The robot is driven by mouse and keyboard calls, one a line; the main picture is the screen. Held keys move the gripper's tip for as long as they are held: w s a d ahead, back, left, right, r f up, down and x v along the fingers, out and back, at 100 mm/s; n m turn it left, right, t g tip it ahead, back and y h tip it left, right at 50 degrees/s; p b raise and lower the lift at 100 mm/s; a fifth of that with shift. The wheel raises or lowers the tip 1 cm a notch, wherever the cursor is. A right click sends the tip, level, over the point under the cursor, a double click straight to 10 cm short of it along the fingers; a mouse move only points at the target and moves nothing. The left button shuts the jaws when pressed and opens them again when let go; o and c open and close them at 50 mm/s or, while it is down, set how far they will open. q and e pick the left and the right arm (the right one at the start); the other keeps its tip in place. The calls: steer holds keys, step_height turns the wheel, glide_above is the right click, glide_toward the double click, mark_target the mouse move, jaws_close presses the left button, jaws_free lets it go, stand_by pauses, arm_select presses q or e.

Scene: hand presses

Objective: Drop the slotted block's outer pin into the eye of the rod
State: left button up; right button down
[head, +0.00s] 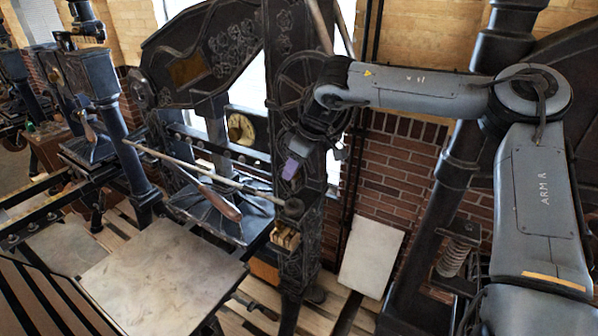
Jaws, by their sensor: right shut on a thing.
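My right gripper (300,172) hangs down in front of the dark iron upright of the press, near its lower part. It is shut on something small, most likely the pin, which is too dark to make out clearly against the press. A long pale rod (180,163) slants down from the left to just below the gripper. The rod's eye is hard to tell at its right end, by a dark round piece (293,208). A brass-coloured slotted block (285,237) sits just below that piece, on the upright. My left gripper is out of view.
A wooden-handled bar (222,205) lies close under the rod. A flat pale plate (163,273) is in front at the left. A pale board (371,257) leans at the brick wall. Another press (100,80) stands at the far left.

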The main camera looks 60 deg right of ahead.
mark_target(294, 189)
steer(key=shift+f, duration=1.15)
steer(key=shift+f+b, duration=0.35)
steer(key=shift+f, duration=0.6)
steer(key=shift+f, duration=0.25)
stand_by(0.3)
steer(key=shift+f+b, duration=0.3)
steer(key=shift+f, duration=0.25)
steer(key=shift+f, duration=0.2)
stand_by(0.7)
steer(key=shift+f+b, duration=0.55)
steer(key=shift+f, duration=0.1)
